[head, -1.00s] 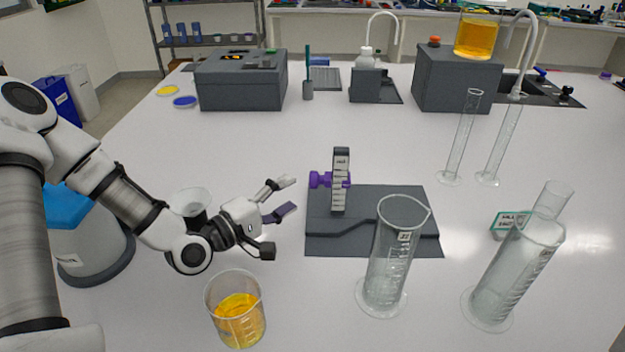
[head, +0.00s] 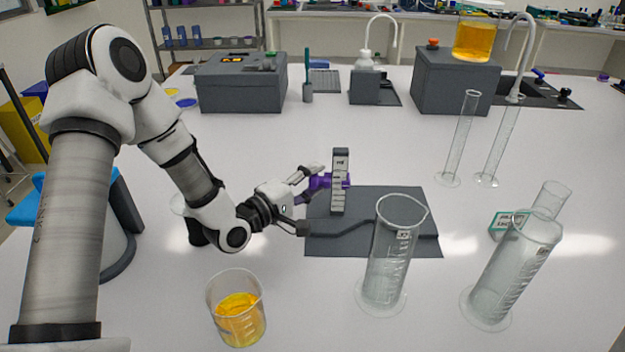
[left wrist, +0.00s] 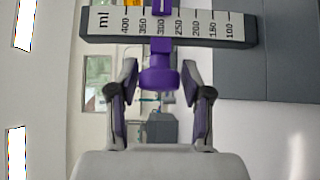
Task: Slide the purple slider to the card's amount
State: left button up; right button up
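The purple slider (head: 321,182) sits on an upright grey scale post (head: 340,200) on a dark grey base plate. In the left wrist view the slider's knob (left wrist: 158,77) lies across the ml scale (left wrist: 205,24), with its stem at about the 300 mark. My left gripper (head: 311,186) has its fingers on either side of the knob. In the left wrist view the gripper (left wrist: 158,88) is open, with a gap between each finger and the knob. A green-edged card (head: 497,226) lies behind the tilted cylinder; its writing is unreadable. My right gripper is out of view.
A beaker of orange liquid (head: 239,318) stands in front of my left arm. A tall clear cylinder (head: 388,265) stands over the plate's front right edge, and another (head: 500,285) further right. Two thin cylinders (head: 462,140) stand behind. Table between them and the plate is clear.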

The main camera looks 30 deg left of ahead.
pick_arm(q)
grip_shut()
notch_tip(320, 180, down, 5)
jog(key=b, duration=0.4)
jog(key=shift+r, duration=0.1)
jog(key=o, duration=0.6)
grip_release()
jog(key=shift+r, duration=0.1)
